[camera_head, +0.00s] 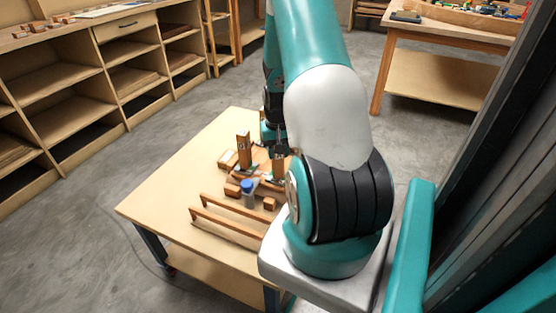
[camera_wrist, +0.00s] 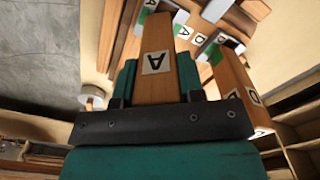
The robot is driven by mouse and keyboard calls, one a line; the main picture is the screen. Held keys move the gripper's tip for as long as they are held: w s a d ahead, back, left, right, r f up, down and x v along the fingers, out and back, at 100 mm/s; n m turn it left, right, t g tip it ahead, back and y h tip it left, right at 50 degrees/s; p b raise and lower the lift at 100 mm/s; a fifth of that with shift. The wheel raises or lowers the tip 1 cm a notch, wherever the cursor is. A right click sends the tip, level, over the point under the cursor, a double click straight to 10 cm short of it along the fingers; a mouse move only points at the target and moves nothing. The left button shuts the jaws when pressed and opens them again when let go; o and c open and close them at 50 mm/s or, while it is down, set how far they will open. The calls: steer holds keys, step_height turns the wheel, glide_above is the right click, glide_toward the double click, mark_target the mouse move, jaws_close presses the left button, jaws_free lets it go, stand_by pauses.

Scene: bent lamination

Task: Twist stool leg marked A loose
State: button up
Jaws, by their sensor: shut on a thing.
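The stool leg marked A (camera_wrist: 155,45) is a tan wooden bar with a white A label. It runs between the teal jaws of my gripper (camera_wrist: 157,80) in the wrist view. My gripper is shut on it. In the head view the held leg (camera_head: 279,164) stands roughly upright below my gripper, partly hidden by the arm. A second upright leg (camera_head: 243,149) stands to its left. The joint at the base of leg A is hard to make out.
The worktable (camera_head: 160,195) holds wooden blocks, a blue-topped container (camera_head: 248,192) and long wooden rails (camera_head: 228,228) near its front. Its left part is clear. Shelving (camera_head: 70,95) stands at the left, and another table (camera_head: 445,75) at the back right.

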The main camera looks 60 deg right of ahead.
steer(key=shift+n, duration=0.3)
steer(key=n+p, duration=0.1)
steer(key=n, duration=0.2)
steer(key=shift+n, duration=0.3)
steer(key=n, duration=0.3)
steer(key=shift+p, duration=0.4)
steer(key=shift+n, duration=0.4)
steer(key=n+p, duration=0.1)
steer(key=n, duration=0.1)
steer(key=shift+n, duration=0.4)
